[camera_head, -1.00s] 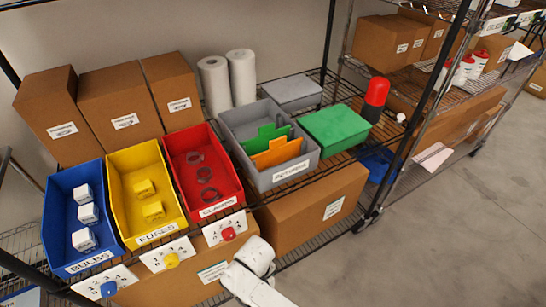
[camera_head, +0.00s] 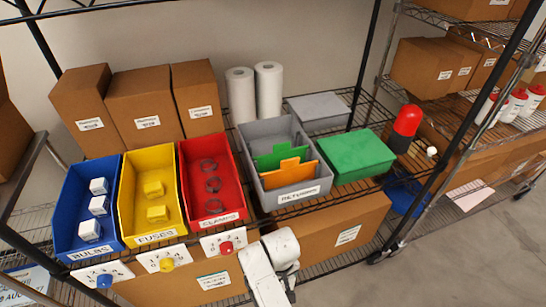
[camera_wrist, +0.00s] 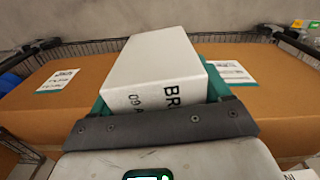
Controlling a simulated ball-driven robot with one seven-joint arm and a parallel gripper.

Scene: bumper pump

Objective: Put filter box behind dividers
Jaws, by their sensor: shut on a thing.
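My gripper (camera_wrist: 160,95) is shut on a white box (camera_wrist: 158,65) in the wrist view. Black print beginning "BR" and "09" shows on its near face; the rest is covered, so I cannot read whether it names a filter. The box is above or in front of a brown carton. In the head view a grey bin (camera_head: 258,187) stands on the shelf with a green divider (camera_head: 278,157) and an orange divider (camera_head: 290,174) upright inside. There is open space in the bin behind the green divider. My gripper and the held box are not visible in the head view.
Blue (camera_head: 72,215), yellow (camera_head: 140,165) and red (camera_head: 208,150) bins stand left of the grey bin. A green box (camera_head: 357,155) is to its right, and a grey box (camera_head: 320,108) and paper rolls (camera_head: 255,92) behind. A shelf post (camera_head: 440,180) stands at right.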

